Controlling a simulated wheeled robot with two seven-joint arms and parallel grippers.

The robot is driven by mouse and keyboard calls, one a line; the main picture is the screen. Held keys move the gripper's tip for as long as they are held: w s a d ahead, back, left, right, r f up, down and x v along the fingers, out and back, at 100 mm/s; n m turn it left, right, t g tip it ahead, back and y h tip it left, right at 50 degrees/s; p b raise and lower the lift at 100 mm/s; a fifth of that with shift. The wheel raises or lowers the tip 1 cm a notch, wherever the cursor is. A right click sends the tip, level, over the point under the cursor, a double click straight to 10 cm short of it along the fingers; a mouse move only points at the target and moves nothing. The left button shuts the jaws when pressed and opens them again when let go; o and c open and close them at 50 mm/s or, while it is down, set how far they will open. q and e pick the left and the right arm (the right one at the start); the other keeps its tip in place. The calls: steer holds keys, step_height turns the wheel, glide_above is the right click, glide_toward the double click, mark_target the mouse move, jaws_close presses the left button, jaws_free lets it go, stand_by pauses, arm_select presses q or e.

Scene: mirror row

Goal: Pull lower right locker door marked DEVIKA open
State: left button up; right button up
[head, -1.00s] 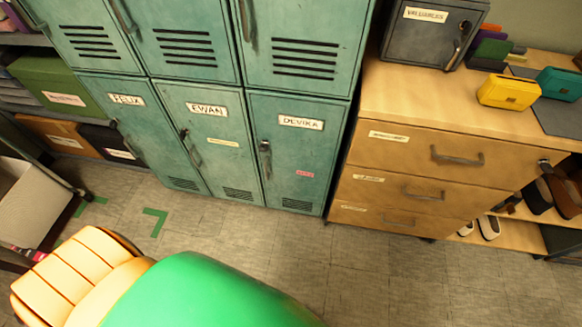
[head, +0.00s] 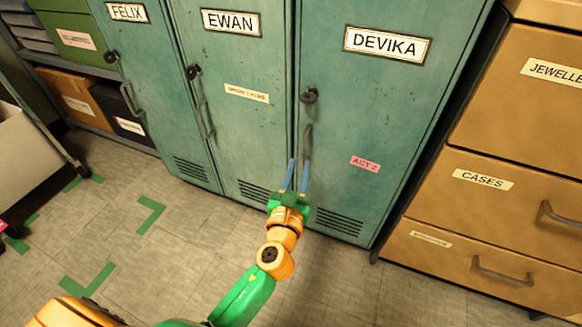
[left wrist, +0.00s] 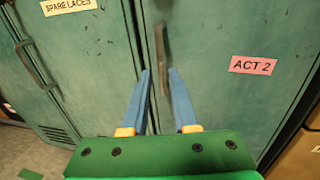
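The teal DEVIKA locker door (head: 385,120) is closed at the lower right of the lockers, with a name plate, a dark lock knob (head: 309,96) and a pink ACT 2 label (head: 365,164). Its dark upright bar handle (head: 307,143) is on the door's left side. My left gripper (head: 298,164) is in front of the handle's lower end, coming from below. In the left wrist view, the blue fingers of my left gripper (left wrist: 160,72) are apart, and the handle (left wrist: 160,45) shows between their tips, with narrow gaps on both sides. My right gripper is out of view.
Closed EWAN (head: 235,130) and FELIX (head: 150,85) doors are to the left. A wooden drawer unit (head: 500,150) stands close on the right, with protruding handles. The tiled floor (head: 340,290) in front is clear, with green tape marks (head: 150,214).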

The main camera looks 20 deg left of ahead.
mark_target(304, 153)
arm_select(q)
steer(key=w, duration=0.4)
steer(key=w+b, duration=0.1)
steer(key=shift+w+a+r, duration=0.1)
steer(key=shift+w+a, duration=0.25)
steer(key=shift+w, duration=0.25)
jaws_close()
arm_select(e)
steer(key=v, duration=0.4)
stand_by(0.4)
